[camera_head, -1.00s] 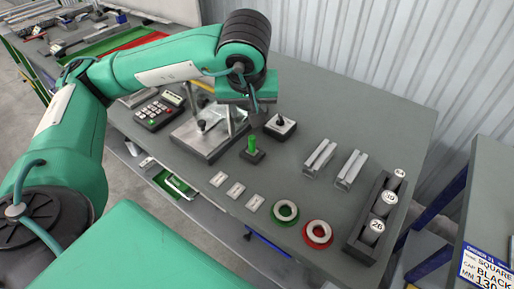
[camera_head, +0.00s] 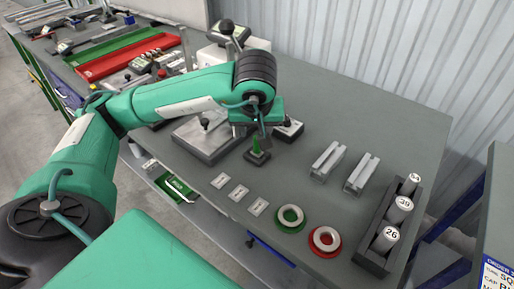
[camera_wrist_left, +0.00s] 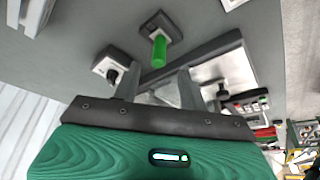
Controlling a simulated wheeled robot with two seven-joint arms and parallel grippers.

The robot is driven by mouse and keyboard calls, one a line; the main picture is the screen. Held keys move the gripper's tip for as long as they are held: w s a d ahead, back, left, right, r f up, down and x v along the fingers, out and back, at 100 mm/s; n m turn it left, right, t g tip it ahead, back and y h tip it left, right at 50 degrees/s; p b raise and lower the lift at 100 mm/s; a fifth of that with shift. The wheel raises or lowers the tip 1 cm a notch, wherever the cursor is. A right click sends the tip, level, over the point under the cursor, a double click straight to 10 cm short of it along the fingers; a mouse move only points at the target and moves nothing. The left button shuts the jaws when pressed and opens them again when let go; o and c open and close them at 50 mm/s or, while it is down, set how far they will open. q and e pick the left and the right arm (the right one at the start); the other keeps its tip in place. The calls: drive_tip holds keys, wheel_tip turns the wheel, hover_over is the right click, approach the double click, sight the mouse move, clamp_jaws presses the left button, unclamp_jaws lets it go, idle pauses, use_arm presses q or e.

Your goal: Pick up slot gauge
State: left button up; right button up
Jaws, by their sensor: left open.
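The piece that looks like the slot gauge has a green upright handle on a small dark square base (camera_head: 257,157). It stands on the grey table. My left gripper (camera_head: 262,132) is open and empty, just above and behind the green handle in the head view, overlapping its top. In the left wrist view the green handle (camera_wrist_left: 158,50) shows upright beyond the open fingers (camera_wrist_left: 160,82), apart from them as far as I can tell. My right gripper is not in view.
A white block with a black knob (camera_head: 288,130) stands close behind, and a metal stand plate (camera_head: 205,140) is to the left. Two slotted metal blocks (camera_head: 362,175), green and red rings (camera_head: 325,241) and a rack of numbered cylinders (camera_head: 375,262) lie to the right.

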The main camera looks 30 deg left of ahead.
sight(257, 152)
use_arm(q)
drive_tip(key=shift+x, duration=0.8)
drive_tip(key=p+x, duration=0.1)
drive_tip(key=x, duration=0.3)
drive_tip(key=shift+w+f, duration=0.15)
drive_tip(key=shift+f, duration=0.25)
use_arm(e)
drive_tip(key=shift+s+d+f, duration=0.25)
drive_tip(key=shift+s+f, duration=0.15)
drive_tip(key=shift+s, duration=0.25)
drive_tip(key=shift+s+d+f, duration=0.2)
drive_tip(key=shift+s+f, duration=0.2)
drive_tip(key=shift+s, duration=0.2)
use_arm(q)
clamp_jaws()
